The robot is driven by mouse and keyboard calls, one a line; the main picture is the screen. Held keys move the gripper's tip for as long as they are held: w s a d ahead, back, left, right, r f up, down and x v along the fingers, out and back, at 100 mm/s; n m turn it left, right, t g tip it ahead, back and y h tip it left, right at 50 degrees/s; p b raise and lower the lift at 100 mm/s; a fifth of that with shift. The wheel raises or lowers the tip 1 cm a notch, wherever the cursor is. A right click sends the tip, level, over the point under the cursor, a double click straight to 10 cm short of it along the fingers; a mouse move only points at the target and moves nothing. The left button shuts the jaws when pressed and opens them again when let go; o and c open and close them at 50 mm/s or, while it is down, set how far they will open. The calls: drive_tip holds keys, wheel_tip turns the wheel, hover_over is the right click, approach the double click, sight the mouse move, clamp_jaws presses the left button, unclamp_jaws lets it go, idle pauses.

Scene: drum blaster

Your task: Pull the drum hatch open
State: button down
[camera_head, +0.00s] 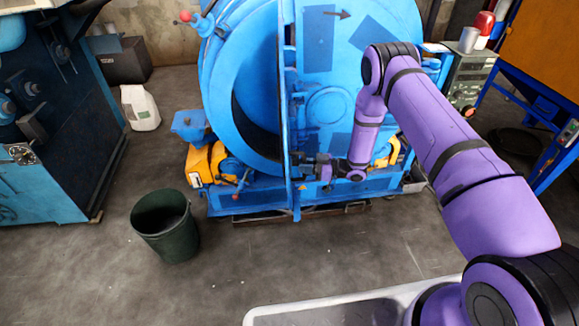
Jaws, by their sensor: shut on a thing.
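The blue drum blaster stands in the middle of the camera_head view. Its large round drum rim (214,85) is at the left, and a flat blue hatch (318,45) with an arrow mark is at the right. A dark curved gap shows between the rim and the hatch's left edge, so the hatch appears partly open. My gripper (308,168) is at the hatch's lower left, close to its vertical edge. It is shut on a small part there, apparently the hatch handle, which is mostly hidden by the fingers.
A dark green bin (165,225) stands on the floor at front left. A white jug (140,107) and a blue machine (50,130) are further left. A blue-framed orange cabinet (545,60) is at the right. The floor before the drum is mostly clear.

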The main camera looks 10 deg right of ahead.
drive_tip(key=w+d, duration=0.2)
drive_tip(key=d, duration=1.3)
drive_tip(key=shift+w+d+r, duration=0.15)
drive_tip(key=shift+w+r, duration=0.05)
drive_tip(key=shift+r, duration=0.25)
drive_tip(key=c, duration=1.1)
unclamp_jaws()
drive_tip(key=shift+w, duration=0.15)
drive_tip(key=v, duration=1)
drive_tip(key=shift+d, duration=0.25)
